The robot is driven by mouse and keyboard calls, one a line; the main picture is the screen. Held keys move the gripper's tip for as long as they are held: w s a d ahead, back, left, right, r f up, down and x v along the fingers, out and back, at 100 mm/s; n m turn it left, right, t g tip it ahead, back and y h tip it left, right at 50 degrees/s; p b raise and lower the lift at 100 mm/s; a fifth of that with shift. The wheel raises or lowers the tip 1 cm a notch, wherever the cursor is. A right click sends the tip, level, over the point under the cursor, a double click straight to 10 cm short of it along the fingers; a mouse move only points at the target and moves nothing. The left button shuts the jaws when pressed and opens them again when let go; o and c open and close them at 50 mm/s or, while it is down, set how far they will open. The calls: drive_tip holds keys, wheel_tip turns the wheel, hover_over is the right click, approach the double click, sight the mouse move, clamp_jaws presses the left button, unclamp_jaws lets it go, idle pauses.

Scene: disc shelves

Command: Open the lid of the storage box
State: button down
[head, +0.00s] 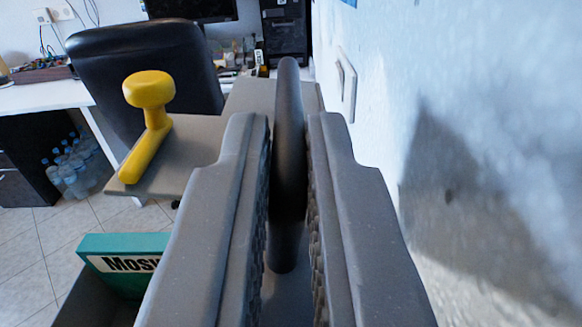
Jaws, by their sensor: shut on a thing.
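My gripper (287,135) fills the lower middle of the head view, its two grey fingers with ribbed pads on either side of a dark, rounded upright bar (288,88). The bar is held between them and rises above the fingertips; its lower end is partly hidden. Behind it is a flat grey top (210,140), partly covered by the fingers. Whether this top is the storage box lid, and how the bar joins it, I cannot tell. A yellow knobbed handle (150,120) stands on the left part of this top, apart from my gripper.
A white wall (480,100) runs close on the right. Behind are a black chair (150,60), a white desk (45,97) and bottles (72,165).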

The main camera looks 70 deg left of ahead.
drive_tip(key=c, duration=1.5)
unclamp_jaws()
drive_tip(key=b+v, duration=0.1)
drive_tip(key=v, duration=1.3)
drive_tip(key=shift+a, duration=0.1)
